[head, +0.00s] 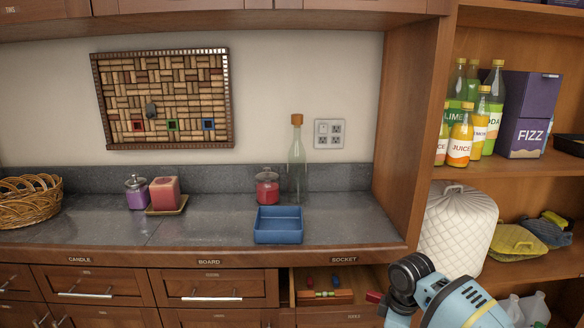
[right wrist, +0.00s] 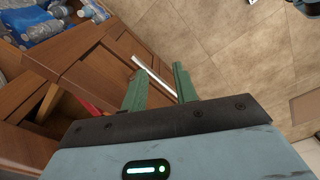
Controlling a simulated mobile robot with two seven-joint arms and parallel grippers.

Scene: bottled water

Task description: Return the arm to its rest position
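My right gripper (right wrist: 160,70) shows in the right wrist view with its two green fingers apart and nothing between their tips. A pale bar handle (right wrist: 153,77) on a wooden front lies beyond the fingers; I see no grip on it. Clear water bottles (right wrist: 48,25) lie at the upper left of the right wrist view. My left arm and gripper are in neither view.
A drawer (head: 325,284) under the counter stands open with small red and green items inside. The counter (head: 110,228) holds a blue tray (head: 278,226), a tall glass bottle (head: 297,165), jars and a basket (head: 28,201). A white quilted cover (head: 460,232) stands on the right shelf.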

